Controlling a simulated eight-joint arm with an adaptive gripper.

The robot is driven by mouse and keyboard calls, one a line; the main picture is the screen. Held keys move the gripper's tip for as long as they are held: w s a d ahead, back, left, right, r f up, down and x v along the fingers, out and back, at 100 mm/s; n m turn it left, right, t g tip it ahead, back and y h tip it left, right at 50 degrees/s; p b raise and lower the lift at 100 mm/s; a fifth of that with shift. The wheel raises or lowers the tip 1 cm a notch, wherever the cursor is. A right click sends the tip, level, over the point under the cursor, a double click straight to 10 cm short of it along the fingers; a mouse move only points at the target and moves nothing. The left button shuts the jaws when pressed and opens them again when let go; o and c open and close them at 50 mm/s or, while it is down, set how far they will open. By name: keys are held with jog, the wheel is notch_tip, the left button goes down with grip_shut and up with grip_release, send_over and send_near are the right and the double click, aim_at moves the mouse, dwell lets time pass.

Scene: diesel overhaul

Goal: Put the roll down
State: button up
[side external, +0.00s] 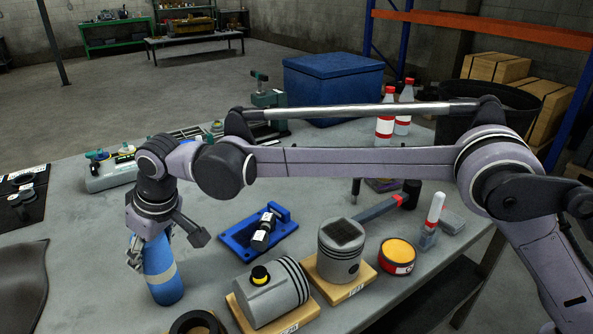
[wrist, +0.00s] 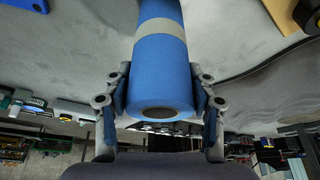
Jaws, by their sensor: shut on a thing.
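The roll (side external: 161,269) is a blue cylinder with a grey band around it. It stands upright, or nearly so, at the left front of the grey workbench (side external: 95,225). My gripper (side external: 152,228) is above it, shut on its upper end. In the wrist view the roll (wrist: 162,70) runs away between the two fingers of my gripper (wrist: 160,105), one on each side, with its hollow end towards me. Its lower end is at or just above the bench top; I cannot tell whether it touches.
Right of the roll are a blue tray (side external: 234,238) and two pistons (side external: 272,297) (side external: 339,250) on wooden blocks. A black ring (side external: 196,322) lies at the front. A dark sheet (side external: 20,280) is at the left. Bare bench surrounds the roll.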

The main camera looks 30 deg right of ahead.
jog(key=shift+f, duration=0.1)
jog(key=o, duration=1.3)
jog(key=shift+c, duration=0.2)
jog(key=v, duration=1.1)
jog(key=d+r+m+t, duration=0.1)
jog(key=d+r+m, duration=0.15)
jog(key=d, duration=1.15)
jog(key=s+d+f+m+t, duration=0.1)
jog(key=s+d+f, duration=0.1)
jog(key=s+d, duration=0.35)
jog(key=s+d+f+m+h, duration=0.1)
jog(key=s+d, duration=0.1)
jog(key=d, duration=0.6)
jog(key=s+d+f+m+t, duration=0.1)
jog(key=s+d+f, duration=0.1)
jog(key=s+d, duration=0.35)
jog(key=shift+m+h, duration=0.65)
jog(key=shift+h, duration=0.15)
jog(key=s+d+f, duration=0.2)
jog(key=d, duration=0.1)
jog(key=s+d+f, duration=0.2)
jog(key=f, duration=0.1)
jog(key=s+d+f, duration=0.2)
jog(key=d, duration=0.1)
jog(key=shift+s+d+f, duration=0.1)
jog(key=shift+d+f, duration=0.15)
jog(key=shift+d, duration=0.1)
